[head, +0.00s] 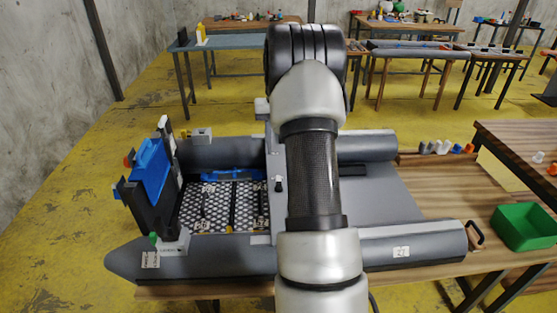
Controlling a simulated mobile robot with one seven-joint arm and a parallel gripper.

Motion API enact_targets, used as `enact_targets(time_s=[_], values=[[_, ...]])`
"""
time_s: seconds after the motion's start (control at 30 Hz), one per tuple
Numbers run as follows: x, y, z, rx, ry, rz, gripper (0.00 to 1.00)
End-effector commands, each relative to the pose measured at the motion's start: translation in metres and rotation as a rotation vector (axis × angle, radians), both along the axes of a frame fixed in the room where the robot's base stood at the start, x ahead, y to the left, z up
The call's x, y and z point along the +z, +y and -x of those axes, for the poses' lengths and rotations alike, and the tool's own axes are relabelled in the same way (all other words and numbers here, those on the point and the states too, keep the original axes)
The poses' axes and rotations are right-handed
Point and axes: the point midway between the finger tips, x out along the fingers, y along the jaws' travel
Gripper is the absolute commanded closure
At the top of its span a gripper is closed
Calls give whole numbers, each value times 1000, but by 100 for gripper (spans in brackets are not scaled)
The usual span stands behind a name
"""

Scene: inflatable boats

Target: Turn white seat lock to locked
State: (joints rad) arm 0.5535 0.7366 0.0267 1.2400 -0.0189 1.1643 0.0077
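A grey inflatable boat (210,266) lies on a wooden table. A small white fitting (278,184) with a dark part sits by the middle of the boat, just left of my arm. White blocks also show at the near tube (175,244), the far tube (202,135) and the far middle (263,108). I cannot tell which of these is the white seat lock, or how it is turned. My arm rises through the middle of the head view and covers part of the boat. My gripper is not visible.
A black transom with a blue cover (150,168) stands upright at the boat's left end. A green bin (525,227) and several small white and orange parts lie on the right. Work tables (230,41) stand behind.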

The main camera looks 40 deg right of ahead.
Motion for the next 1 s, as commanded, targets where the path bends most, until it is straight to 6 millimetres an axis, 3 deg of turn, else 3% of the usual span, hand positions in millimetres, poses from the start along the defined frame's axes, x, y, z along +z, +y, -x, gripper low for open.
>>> enact_targets(time_s=[0.1, 0.3, 1.0], values=[[24, 0, 0, 0, -1, 1, 67], [42, 0, 0, 0, 1, 1, 67], [44, 0, 0, 0, 1, 0, 67]])
